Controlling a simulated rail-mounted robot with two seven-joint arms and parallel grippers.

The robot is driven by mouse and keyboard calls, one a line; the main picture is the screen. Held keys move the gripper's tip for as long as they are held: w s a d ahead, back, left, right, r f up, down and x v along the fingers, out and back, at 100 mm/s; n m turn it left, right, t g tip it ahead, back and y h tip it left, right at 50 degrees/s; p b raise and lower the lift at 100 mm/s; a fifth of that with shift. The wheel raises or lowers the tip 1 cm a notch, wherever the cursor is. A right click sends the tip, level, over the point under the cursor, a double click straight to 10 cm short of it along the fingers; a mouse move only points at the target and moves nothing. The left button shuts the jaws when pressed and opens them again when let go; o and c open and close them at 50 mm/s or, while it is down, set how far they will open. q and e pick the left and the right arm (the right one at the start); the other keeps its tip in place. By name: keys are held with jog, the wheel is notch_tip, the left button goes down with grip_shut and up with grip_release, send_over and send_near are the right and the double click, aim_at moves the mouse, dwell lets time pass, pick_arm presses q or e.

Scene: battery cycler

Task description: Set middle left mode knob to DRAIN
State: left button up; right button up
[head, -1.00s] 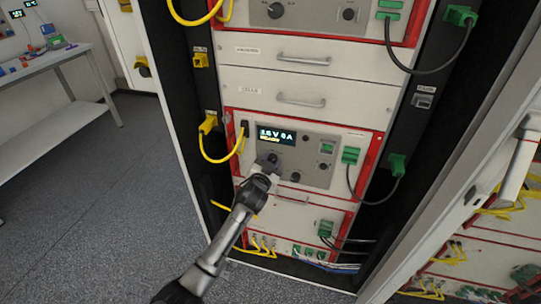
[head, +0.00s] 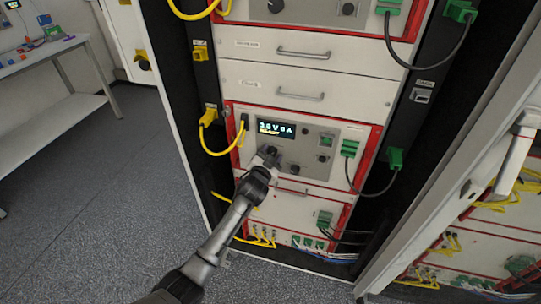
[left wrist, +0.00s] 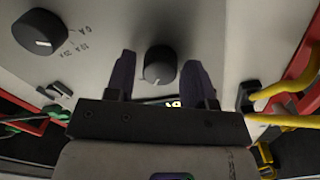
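The cycler unit with a lit display (head: 276,129) sits in the middle of the rack, inside a red frame. My left gripper (head: 268,153) is at its panel just below the display and hides the knob there in the head view. In the left wrist view, a round dark knob (left wrist: 160,66) lies between the two fingers of the open left gripper (left wrist: 160,78), with a gap on each side. Its setting and any mode labels cannot be read. A second dark knob (left wrist: 40,32) with current markings is at upper left. My right gripper is not in view.
A yellow cable (head: 215,151) loops left of the panel, and a green-plugged cable (head: 372,190) loops on its right. Drawers with handles (head: 302,53) are above. An open rack door (head: 450,190) stands at right; a white table (head: 45,60) is at far left.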

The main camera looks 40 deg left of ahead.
pick_arm(q)
jog(key=shift+o, duration=0.8)
jog(key=p+v, duration=0.3)
jog(key=v, duration=1)
jog(key=shift+s+p, duration=0.3)
jog(key=shift+s, duration=0.1)
jog(key=shift+d, duration=0.15)
